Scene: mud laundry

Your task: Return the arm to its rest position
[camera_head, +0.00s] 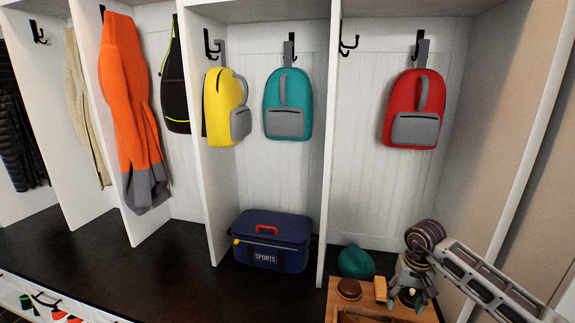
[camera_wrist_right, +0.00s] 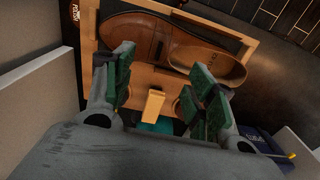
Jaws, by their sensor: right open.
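My right arm comes in from the right in the head view. Its gripper (camera_head: 408,294) points down over the wooden box (camera_head: 338,297) at the lower right. In the right wrist view the fingers of the right gripper (camera_wrist_right: 163,78) stand wide apart with nothing between their pads. Below them are a brown shoe (camera_wrist_right: 135,35) and a second brown shoe part (camera_wrist_right: 208,62) in the box. A small tan block (camera_wrist_right: 153,104) lies lower, between the fingers in the picture but apart from them. My left gripper is not in view.
A round brown item (camera_head: 349,289) lies by the box's near left part. A teal cap (camera_head: 356,262) is behind the box. A blue sports bag (camera_head: 272,243) sits on the dark bench to the left. Yellow (camera_head: 222,105), teal (camera_head: 287,105) and red (camera_head: 414,108) backpacks hang above. White dividers separate the cubbies.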

